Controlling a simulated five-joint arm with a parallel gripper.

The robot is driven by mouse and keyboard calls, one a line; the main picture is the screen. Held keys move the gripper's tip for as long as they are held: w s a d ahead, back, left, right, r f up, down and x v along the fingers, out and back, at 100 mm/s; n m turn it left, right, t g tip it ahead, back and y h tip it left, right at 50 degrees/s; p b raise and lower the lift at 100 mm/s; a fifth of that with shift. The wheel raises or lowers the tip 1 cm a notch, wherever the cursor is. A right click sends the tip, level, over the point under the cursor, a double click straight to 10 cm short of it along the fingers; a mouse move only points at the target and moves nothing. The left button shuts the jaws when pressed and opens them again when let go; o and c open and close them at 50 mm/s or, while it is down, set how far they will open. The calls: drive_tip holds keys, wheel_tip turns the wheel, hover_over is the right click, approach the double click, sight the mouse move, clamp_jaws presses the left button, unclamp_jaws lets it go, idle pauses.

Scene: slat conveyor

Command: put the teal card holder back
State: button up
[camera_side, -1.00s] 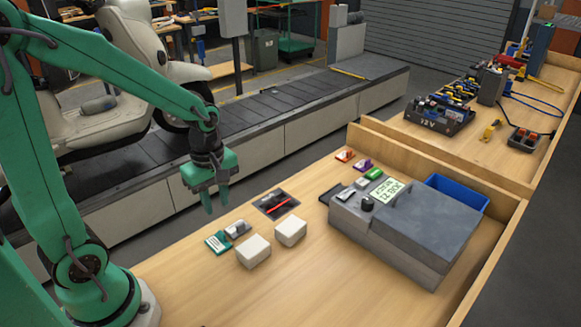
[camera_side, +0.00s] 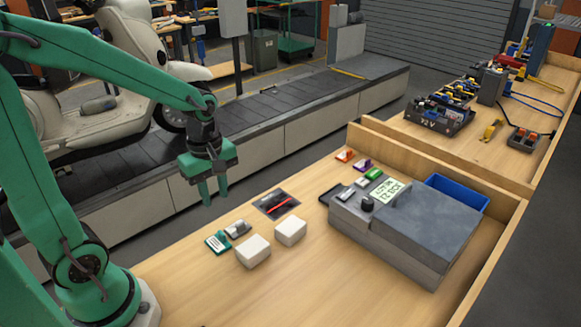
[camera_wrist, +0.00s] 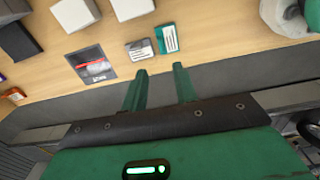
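The teal card holder (camera_side: 217,242) lies on the wooden bench near its left edge, with a white card showing on top. It also shows in the wrist view (camera_wrist: 167,38), just beyond my fingertips and a little right of them. My gripper (camera_side: 214,199) is up and behind it, over the bench's far edge by the conveyor. In the wrist view my gripper (camera_wrist: 160,71) has its two green fingers apart with nothing between them. The holder and my fingers are not touching.
A grey card holder (camera_side: 238,228) lies beside the teal one. Two white blocks (camera_side: 253,250) (camera_side: 290,231) stand close in front. A dark mat (camera_side: 276,203) with a red item is to the right. A grey machine (camera_side: 420,230) fills the bench's right; the front is clear.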

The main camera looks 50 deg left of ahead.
drive_tip(key=s+d+r+m+t, duration=0.2)
drive_tip(key=r+m, duration=0.3)
drive_tip(key=m, duration=0.3)
drive_tip(key=s+d+r+m+t, duration=0.1)
drive_tip(key=s+r+m+t, duration=0.2)
drive_tip(key=r+m, duration=0.3)
drive_tip(key=shift+s+d+m, duration=0.4)
drive_tip(key=shift+s+m, duration=0.15)
drive_tip(key=shift+m, duration=1.25)
drive_tip(key=shift+r, duration=0.1)
